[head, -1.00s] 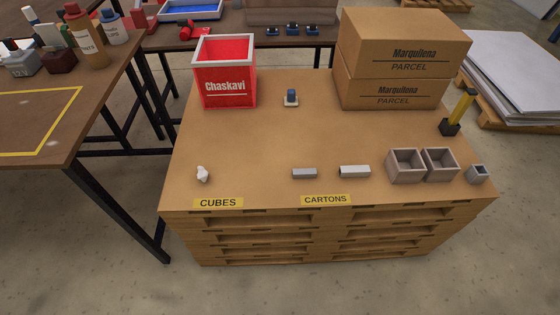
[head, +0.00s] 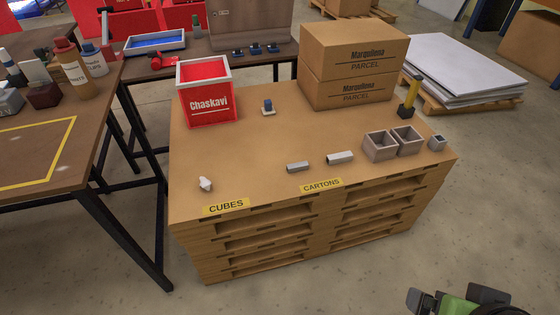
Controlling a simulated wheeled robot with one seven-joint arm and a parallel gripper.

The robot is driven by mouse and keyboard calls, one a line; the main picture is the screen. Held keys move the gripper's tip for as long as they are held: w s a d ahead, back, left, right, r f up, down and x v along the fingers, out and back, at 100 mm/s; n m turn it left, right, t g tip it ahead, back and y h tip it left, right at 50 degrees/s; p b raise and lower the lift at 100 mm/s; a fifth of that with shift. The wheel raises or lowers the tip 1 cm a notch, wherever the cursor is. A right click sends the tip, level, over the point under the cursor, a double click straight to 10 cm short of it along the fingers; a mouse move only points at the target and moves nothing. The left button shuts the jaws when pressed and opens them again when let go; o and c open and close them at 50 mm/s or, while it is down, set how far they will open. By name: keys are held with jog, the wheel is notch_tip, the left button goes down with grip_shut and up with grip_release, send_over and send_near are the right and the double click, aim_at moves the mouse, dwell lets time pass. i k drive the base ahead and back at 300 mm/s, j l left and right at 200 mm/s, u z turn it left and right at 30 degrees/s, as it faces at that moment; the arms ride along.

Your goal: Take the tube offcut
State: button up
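Two short grey bar-like pieces lie on the cardboard-brown pallet-stack top. One grey piece (head: 297,167) lies left of the other (head: 340,158), behind the CARTONS label. A small square grey piece with an open, hollow top (head: 437,143) stands at the right edge of the top. I cannot tell for certain which of these is the tube offcut. My gripper (head: 452,297) shows only in part at the bottom right corner, with dark parts and a green part, over the floor and well apart from all three pieces. Its fingertips are not clear.
The pallet-stack top (head: 240,155) also holds two joined open grey boxes (head: 392,143), a red Chaskavi bin (head: 207,92), stacked parcels (head: 352,65), a small blue-topped item (head: 268,107), a yellow-and-black upright (head: 409,97) and a white lump (head: 205,184). A brown table (head: 85,120) stands left.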

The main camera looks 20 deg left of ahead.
aim_at(334, 159)
jog(key=u, duration=0.6)
jog(key=i+u, duration=0.2)
jog(key=u, duration=0.25)
jog(key=i+l+u, duration=0.15)
jog(key=u, duration=0.25)
jog(key=i+l+u, duration=0.15)
jog(key=u, duration=0.3)
jog(key=i+l+u, duration=0.3)
jog(key=u, duration=0.15)
jog(key=i+l+u, duration=0.1)
jog(key=l+u, duration=0.15)
jog(key=u, duration=0.2)
